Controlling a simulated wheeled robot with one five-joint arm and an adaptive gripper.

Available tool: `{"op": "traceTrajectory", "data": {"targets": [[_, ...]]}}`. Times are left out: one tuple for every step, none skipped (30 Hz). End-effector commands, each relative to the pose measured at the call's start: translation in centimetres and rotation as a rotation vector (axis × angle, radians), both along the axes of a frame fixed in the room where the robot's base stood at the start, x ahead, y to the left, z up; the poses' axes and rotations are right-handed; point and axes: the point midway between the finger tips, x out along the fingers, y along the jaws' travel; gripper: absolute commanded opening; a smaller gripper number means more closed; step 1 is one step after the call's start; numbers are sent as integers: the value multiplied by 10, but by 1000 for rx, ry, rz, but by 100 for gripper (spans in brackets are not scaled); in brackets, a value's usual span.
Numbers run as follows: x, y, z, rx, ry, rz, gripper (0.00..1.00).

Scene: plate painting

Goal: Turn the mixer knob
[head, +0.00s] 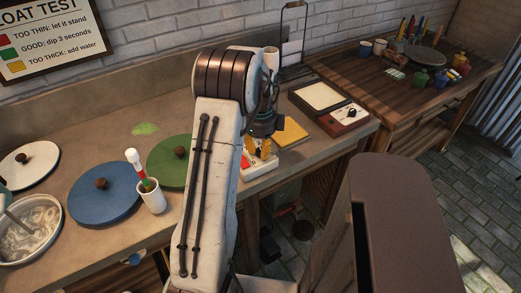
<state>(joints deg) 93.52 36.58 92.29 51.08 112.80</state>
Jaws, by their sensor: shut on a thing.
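My gripper (262,138) points down at the far side of my arm, low over a small white box (262,168) with a red part on its left. The box sits near the front edge of the long bench, and I take it for the mixer's control box. The gripper is shut on a small part on top of this box, which I take for the mixer knob. The knob is mostly hidden by the fingers and my arm. At the far left a metal bowl (52,205) of grey-white swirled liquid stands on the bench.
Round lids, white (15,165), blue (85,205) and green (160,165), lie on the bench (90,125). A white cup (151,204) stands close left of my arm. A yellow sheet (294,133) and a brown box with a dial (340,125) lie right of the gripper.

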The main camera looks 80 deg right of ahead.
Motion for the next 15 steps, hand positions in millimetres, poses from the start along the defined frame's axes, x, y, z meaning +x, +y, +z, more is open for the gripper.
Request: {"op": "traceTrajectory", "data": {"targets": [[0,2,-3,8,0,-26,0],[0,2,-3,8,0,-40,0],[0,2,-3,8,0,-59,0],[0,2,-3,8,0,-71,0],[0,2,-3,8,-1,-83,0],[0,2,-3,8,-1,-96,0],[0,2,-3,8,-1,-105,0],[0,2,-3,8,-1,-114,0],[0,2,-3,8,-1,-123,0],[0,2,-3,8,0,-129,0],[0,2,-3,8,0,-134,0],[0,2,-3,8,0,-140,0],[0,2,-3,8,0,-144,0],[0,2,-3,8,0,-147,0],[0,2,-3,8,0,-149,0]]}}
